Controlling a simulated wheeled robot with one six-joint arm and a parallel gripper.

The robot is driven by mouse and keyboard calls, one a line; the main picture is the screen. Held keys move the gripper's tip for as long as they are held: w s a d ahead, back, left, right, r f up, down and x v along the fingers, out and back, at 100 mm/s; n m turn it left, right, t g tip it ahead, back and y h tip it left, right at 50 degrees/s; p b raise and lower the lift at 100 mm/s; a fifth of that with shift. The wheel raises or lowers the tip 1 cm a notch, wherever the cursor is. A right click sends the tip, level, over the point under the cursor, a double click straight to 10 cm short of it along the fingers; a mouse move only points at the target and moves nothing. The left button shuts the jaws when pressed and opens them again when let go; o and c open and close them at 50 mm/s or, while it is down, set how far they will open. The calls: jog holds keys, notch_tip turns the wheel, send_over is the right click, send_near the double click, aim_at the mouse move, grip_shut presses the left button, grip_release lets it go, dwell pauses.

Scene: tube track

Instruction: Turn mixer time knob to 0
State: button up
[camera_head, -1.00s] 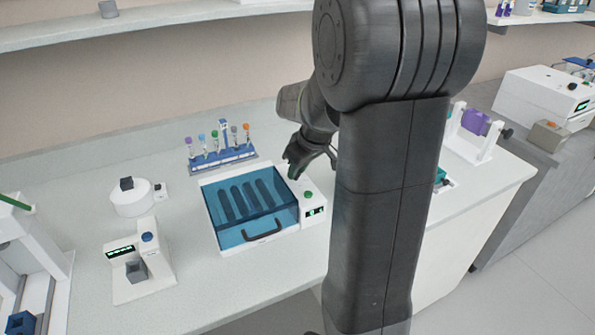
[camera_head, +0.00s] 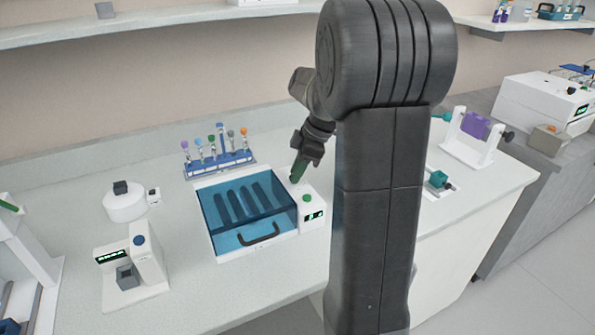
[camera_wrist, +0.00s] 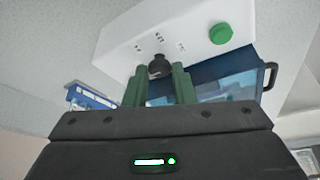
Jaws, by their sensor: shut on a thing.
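The mixer is a white machine with a clear blue lid (camera_head: 252,210) and a white control box (camera_head: 312,203) on its right side. The time knob (camera_wrist: 159,66) is a small black knob on the box's top face, with small printed marks beside it too blurred to read. My gripper (camera_head: 294,180) reaches down to the rear of the box. In the wrist view its green fingers (camera_wrist: 158,76) stand on either side of the knob, shut on it. In the head view the knob is hidden by my gripper. Its angle cannot be told.
A green button (camera_head: 307,198) and a lit display (camera_head: 313,216) are on the control box. A blue rack (camera_head: 232,162) of coloured-cap tubes stands behind the mixer. A white balance-like device (camera_head: 133,270) stands at left. A small teal-topped item (camera_head: 438,180) lies at right.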

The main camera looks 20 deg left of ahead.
jog(key=shift+n, duration=0.4)
jog(key=o, duration=0.9)
jog(key=shift+o, duration=0.2)
jog(key=v, duration=1.4)
jog(key=shift+w, duration=0.2)
jog(key=shift+a+f, duration=0.1)
jog(key=shift+a, duration=0.05)
jog(key=x, duration=1.4)
jog(key=shift+s, duration=0.2)
